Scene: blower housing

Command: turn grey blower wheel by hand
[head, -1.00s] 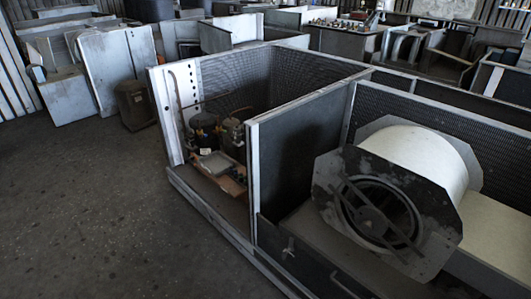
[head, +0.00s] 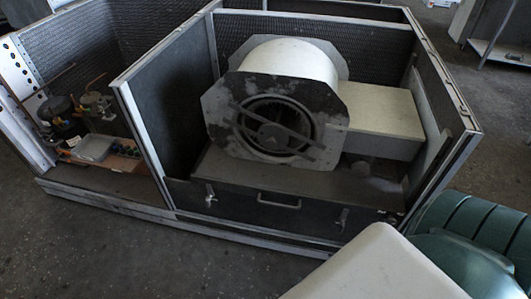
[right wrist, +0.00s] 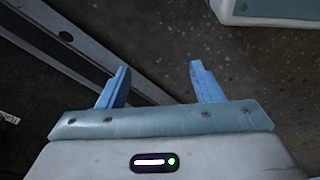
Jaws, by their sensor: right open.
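The grey blower wheel (head: 270,125) shows through the round opening in the dark octagonal side plate of the blower housing (head: 225,120). A cross brace runs over the opening. The housing has a white curved top and sits inside the right bay of the metal cabinet. In the right wrist view my right gripper (right wrist: 160,85) is open, with two blue fingers apart and nothing between them. It is over the dark floor, near a metal rail, and away from the wheel. My left gripper is not in view.
The cabinet's front panel (head: 265,205) with a handle (head: 279,202) stands low before the housing. A dividing wall (head: 175,95) is to its left. A beige block (head: 375,110) sits right of the housing. Compressor parts (head: 85,125) fill the left bay. Floor at lower left is clear.

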